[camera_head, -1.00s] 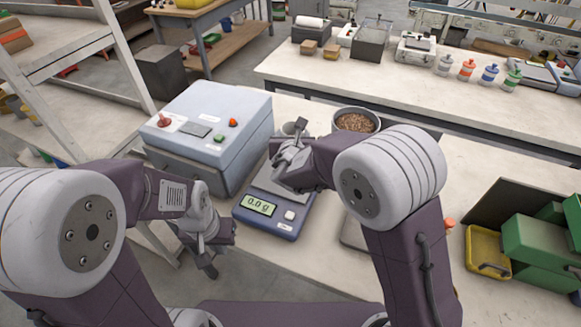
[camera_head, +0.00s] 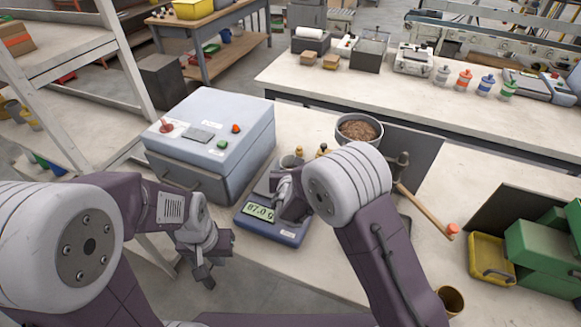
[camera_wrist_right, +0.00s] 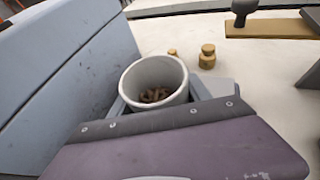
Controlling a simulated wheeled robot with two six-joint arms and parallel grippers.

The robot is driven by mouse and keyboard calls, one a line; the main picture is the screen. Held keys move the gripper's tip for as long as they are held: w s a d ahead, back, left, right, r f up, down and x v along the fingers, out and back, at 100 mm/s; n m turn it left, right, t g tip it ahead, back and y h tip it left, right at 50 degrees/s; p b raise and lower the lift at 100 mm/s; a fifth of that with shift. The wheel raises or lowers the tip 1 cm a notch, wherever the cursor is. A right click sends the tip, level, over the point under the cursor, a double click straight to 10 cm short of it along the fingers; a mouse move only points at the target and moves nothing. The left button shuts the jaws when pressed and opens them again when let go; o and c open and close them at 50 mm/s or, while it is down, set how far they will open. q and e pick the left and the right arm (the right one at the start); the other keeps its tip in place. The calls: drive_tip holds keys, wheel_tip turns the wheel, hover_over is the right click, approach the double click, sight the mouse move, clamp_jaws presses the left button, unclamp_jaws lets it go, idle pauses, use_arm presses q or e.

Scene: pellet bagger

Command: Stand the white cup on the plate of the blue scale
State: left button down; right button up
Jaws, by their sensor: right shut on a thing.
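The white cup (camera_wrist_right: 138,78) has brown pellets in it and stands upright between the fingers of my right gripper (camera_wrist_right: 160,98), which is shut on it. In the head view the cup's rim (camera_head: 290,160) shows just behind my right gripper (camera_head: 286,182), over the far part of the blue scale (camera_head: 287,234). The scale's display reads about 87.0 g. My arm hides most of the plate and the cup's base, so their contact is not visible. My left gripper (camera_head: 204,275) hangs low in front of the bench, away from the cup; its finger gap is unclear.
A grey-blue machine (camera_head: 212,130) stands close left of the scale. Small brass weights (camera_wrist_right: 207,57) stand behind the cup. A bowl of pellets (camera_head: 359,127), a wooden-handled tool (camera_head: 425,208) and a yellow tray (camera_head: 490,262) lie to the right.

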drive_tip(key=shift+s+f, duration=0.1)
drive_tip(key=o, duration=1.5)
drive_tip(key=shift+c, duration=0.2)
drive_tip(key=shift+r, duration=0.2)
drive_tip(key=v, duration=1.2)
